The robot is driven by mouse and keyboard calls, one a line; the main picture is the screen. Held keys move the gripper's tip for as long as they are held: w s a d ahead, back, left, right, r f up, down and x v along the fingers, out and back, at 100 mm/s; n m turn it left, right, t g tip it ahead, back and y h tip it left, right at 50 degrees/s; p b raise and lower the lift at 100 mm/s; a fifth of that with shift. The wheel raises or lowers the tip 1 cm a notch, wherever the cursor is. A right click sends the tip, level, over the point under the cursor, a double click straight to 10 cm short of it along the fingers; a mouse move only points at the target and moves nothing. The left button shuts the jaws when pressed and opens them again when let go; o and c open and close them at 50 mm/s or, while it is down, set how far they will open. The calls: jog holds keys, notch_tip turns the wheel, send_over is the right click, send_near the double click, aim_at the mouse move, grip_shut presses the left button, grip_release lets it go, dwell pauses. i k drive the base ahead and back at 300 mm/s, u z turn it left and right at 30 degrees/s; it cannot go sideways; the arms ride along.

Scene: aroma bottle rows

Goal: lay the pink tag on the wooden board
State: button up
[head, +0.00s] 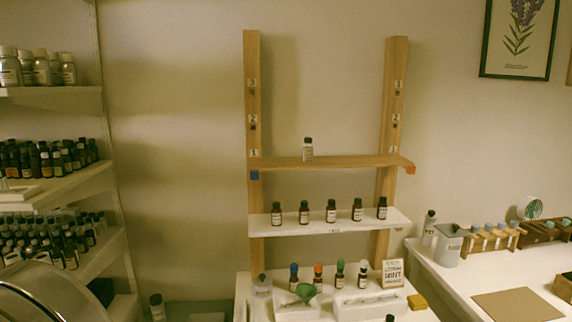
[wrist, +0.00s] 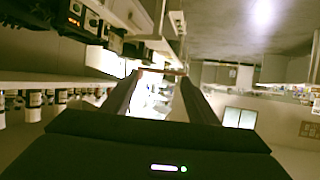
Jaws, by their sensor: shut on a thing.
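My gripper (wrist: 162,78) shows in the wrist view, its two dark fingers reaching forward. A thin pinkish strip spans the fingertips, seen nearly edge-on; it appears to be the pink tag (wrist: 163,71), held in the air. In the head view a long wooden board (head: 345,162) crosses two wooden posts, with a blue piece at its left end and an orange one at its right. A small dark-capped bottle (head: 308,150) stands on it left of its middle. I see neither the gripper nor the tag in the head view.
A white shelf (head: 322,226) below holds several dark bottles. More bottles and a small sign (head: 393,273) stand on the white table beneath. A flat brown sheet (head: 518,305) lies on the right counter. Shelves of bottles (head: 55,190) fill the left. Most of the wooden board is bare.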

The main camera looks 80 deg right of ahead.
aim_at(349, 161)
jog(key=z, duration=0.1)
jog(key=k, duration=2.4)
jog(key=z, duration=0.7)
jog(key=i, duration=0.9)
